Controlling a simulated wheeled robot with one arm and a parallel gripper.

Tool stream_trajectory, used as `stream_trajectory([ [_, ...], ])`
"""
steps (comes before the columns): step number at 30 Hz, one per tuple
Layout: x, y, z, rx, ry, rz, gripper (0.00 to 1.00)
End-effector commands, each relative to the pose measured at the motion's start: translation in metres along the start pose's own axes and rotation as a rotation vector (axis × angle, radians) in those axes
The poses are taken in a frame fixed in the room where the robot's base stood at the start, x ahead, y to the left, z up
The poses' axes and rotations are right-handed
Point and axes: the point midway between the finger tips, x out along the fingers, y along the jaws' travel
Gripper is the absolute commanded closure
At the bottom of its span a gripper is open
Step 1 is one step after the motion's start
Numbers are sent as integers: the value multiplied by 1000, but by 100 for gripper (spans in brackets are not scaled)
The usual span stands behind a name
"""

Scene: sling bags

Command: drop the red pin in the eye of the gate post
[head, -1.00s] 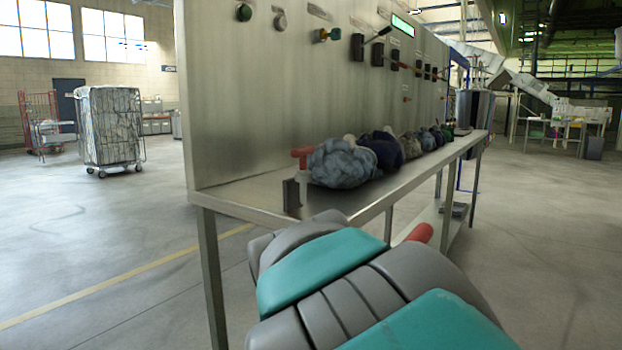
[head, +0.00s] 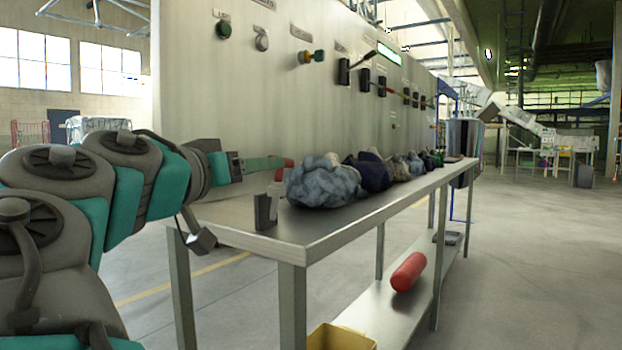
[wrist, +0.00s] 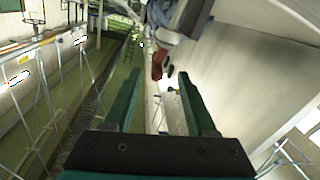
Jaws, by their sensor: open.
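A red piece (head: 284,170), which looks like the pin, sits at the near end of the bench. It is above a pale upright (head: 277,190) beside a small dark block (head: 264,210); this looks like the gate post, but its eye cannot be made out. My gripper (head: 270,163) reaches in from the left, its teal fingers level with the red piece and partly covering it. In the wrist view my gripper (wrist: 158,80) is open and empty; a red piece (wrist: 157,64) shows just beyond the fingertips, between them.
Bundled sling bags (head: 322,182) lie in a row along the metal bench (head: 300,232), right behind the red piece. A panel (head: 245,90) with knobs and levers rises behind. A red cylinder (head: 408,272) lies on the lower shelf. A yellow bin (head: 340,338) stands below. Floor at right is clear.

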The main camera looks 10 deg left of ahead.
Motion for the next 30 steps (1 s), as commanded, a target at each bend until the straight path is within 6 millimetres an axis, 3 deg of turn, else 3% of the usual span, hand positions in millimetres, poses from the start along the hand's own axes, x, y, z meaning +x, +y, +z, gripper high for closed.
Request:
stream_trajectory([
  [11,30,1,-2,6,5,4,43],
  [21,73,1,-2,7,5,3,43],
  [28,76,1,-2,7,6,3,43],
  [30,76,1,-2,7,6,3,49],
])
